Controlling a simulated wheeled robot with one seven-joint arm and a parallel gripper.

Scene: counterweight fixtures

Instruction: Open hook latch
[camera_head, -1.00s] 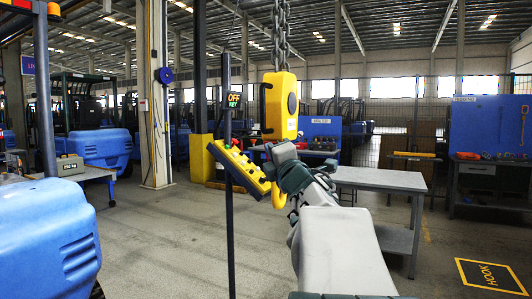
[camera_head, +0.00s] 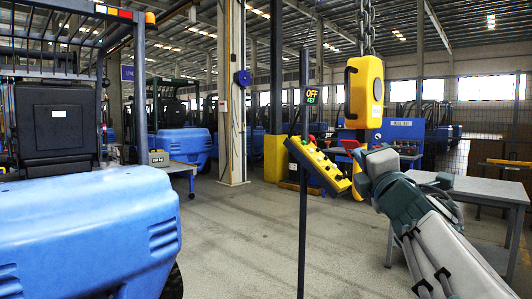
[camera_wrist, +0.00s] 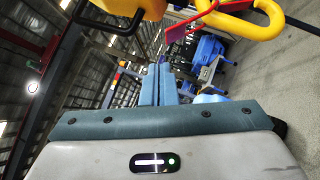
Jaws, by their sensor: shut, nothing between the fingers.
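The yellow hook block (camera_head: 364,92) hangs from a chain. Its yellow hook (camera_head: 358,182) shows below, partly hidden by my gripper. A red latch piece (camera_head: 352,145) shows between block and hook. In the wrist view the block (camera_wrist: 138,10) is at the top, the curved hook (camera_wrist: 258,22) at top right, and the thin red latch (camera_wrist: 196,20) beside it. My gripper (camera_head: 362,160) is in front of the hook in the head view. Its blue fingers (camera_wrist: 158,68) are together and empty in the wrist view, apart from the latch there. Contact in the head view cannot be told.
A yellow button panel (camera_head: 318,163) is on a dark post (camera_head: 303,200) left of the hook, close to my gripper. A grey table (camera_head: 470,188) stands at right behind my arm. A large blue forklift (camera_head: 90,225) fills the left. The middle floor is clear.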

